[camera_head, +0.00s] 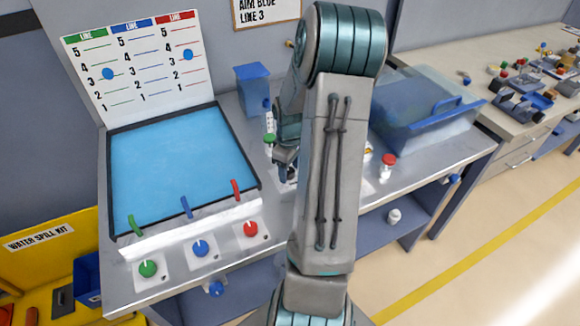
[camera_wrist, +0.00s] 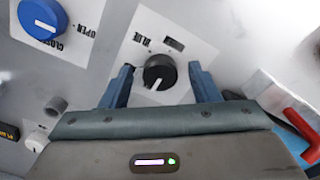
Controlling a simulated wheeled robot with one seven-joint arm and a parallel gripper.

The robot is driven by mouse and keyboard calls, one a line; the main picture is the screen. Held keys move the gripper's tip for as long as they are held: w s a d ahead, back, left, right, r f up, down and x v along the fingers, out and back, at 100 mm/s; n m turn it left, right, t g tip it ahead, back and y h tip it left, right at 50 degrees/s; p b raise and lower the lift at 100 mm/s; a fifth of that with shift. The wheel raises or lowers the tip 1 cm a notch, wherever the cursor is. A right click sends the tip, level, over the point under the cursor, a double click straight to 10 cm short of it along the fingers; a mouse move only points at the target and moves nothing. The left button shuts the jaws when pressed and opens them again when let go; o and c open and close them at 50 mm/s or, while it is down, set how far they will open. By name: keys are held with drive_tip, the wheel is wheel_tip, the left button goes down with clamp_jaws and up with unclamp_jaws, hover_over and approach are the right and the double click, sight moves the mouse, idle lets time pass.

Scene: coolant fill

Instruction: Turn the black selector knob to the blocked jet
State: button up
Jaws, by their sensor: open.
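The black selector knob (camera_wrist: 160,72) shows in the wrist view on a white label plate (camera_wrist: 190,45), with a white pointer line directed downward in the picture. Printed words stand beside it; one seems to read BLUE, the rest is too small to tell. My gripper (camera_wrist: 160,75) is open, with one blue finger on each side of the knob and gaps between. I cannot tell how deep the fingers reach. In the head view, my arm hides the knob and most of my gripper.
A large blue knob (camera_wrist: 42,18) marked OPEN and CLOSED is at upper left in the wrist view. A red hooked jet (camera_wrist: 298,128) is at right. In the head view, a blue basin (camera_head: 180,165) stands left and a clear bin (camera_head: 420,115) right.

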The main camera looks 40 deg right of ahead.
drive_tip(key=c, duration=1)
